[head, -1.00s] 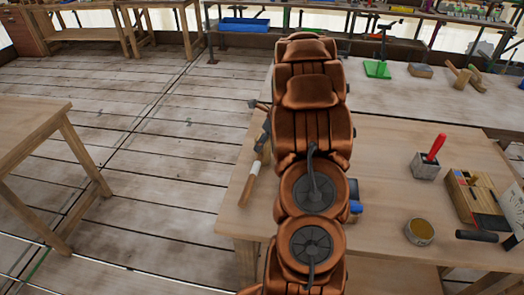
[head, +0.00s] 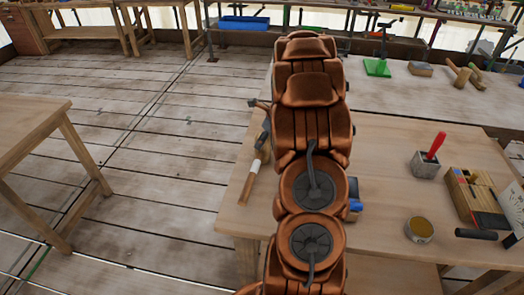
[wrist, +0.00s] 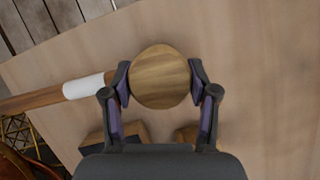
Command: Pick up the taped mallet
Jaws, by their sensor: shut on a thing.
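The taped mallet has a round wooden head (wrist: 160,76) and a wooden handle with a white tape band (wrist: 83,87) running to the left in the wrist view. My gripper (wrist: 160,80) is shut on the head, with one finger against each side. In the head view the mallet's handle (head: 246,186) and its white band show at the left side of the wooden table (head: 390,150). There my arm hides most of the gripper and the mallet head. I cannot tell whether the mallet touches the table.
On the table's right stand a grey holder (head: 424,167) with a red-handled tool, a round tin (head: 420,230) and a wooden box (head: 468,205). A blue item (head: 355,207) lies partly hidden beside my arm. Another table (head: 30,125) stands at left, with open floor between.

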